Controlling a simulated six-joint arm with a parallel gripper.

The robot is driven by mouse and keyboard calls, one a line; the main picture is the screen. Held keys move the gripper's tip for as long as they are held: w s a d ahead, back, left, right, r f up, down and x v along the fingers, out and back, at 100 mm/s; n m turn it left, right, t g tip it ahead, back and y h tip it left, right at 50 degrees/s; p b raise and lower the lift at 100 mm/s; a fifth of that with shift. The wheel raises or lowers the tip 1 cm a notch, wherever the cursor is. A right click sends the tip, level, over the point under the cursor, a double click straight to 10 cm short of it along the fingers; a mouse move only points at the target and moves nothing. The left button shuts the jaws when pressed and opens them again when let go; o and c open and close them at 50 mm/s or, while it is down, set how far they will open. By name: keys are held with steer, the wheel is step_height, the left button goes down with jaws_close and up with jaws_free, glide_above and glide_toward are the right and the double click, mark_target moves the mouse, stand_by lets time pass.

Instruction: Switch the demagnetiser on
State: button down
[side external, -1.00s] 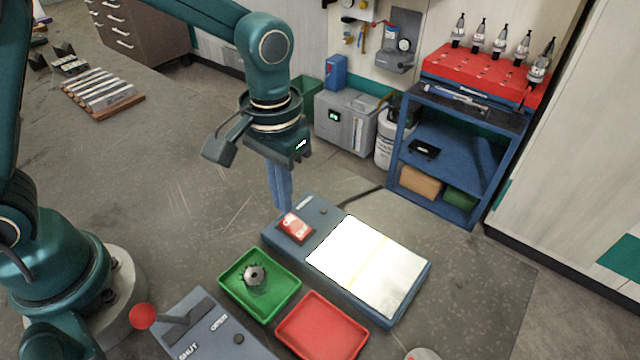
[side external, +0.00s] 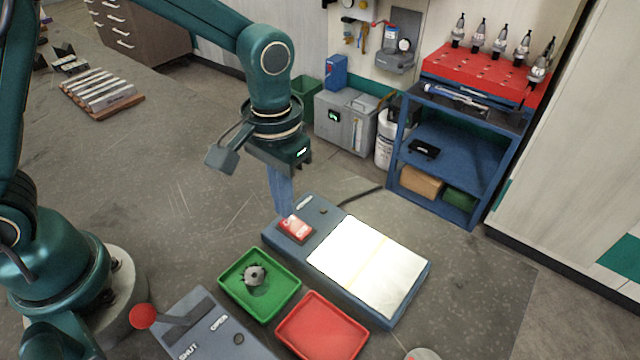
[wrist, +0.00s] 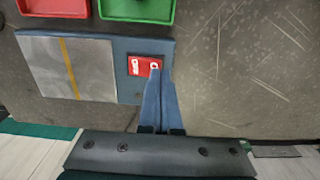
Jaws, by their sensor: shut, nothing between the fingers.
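The demagnetiser (side external: 318,273) is a blue-grey slab with a pale metal plate (side external: 368,265) on its right part. A red rocker switch (side external: 296,229) with white markings sits at its left end. My gripper (side external: 286,213) is shut and empty, pointing down, its blue fingertips at the back edge of the switch. The switch's lower part near the fingers is partly hidden.
A green tray (side external: 230,290) holding a dark toothed part and a red tray (side external: 322,330) lie in front of the demagnetiser. A lever box with a red knob (side external: 143,316) stands at the front left. A dark cable (side external: 360,196) runs behind.

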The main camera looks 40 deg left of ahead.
steer(key=shift+f, duration=0.6)
steer(key=shift+r, duration=3.55)
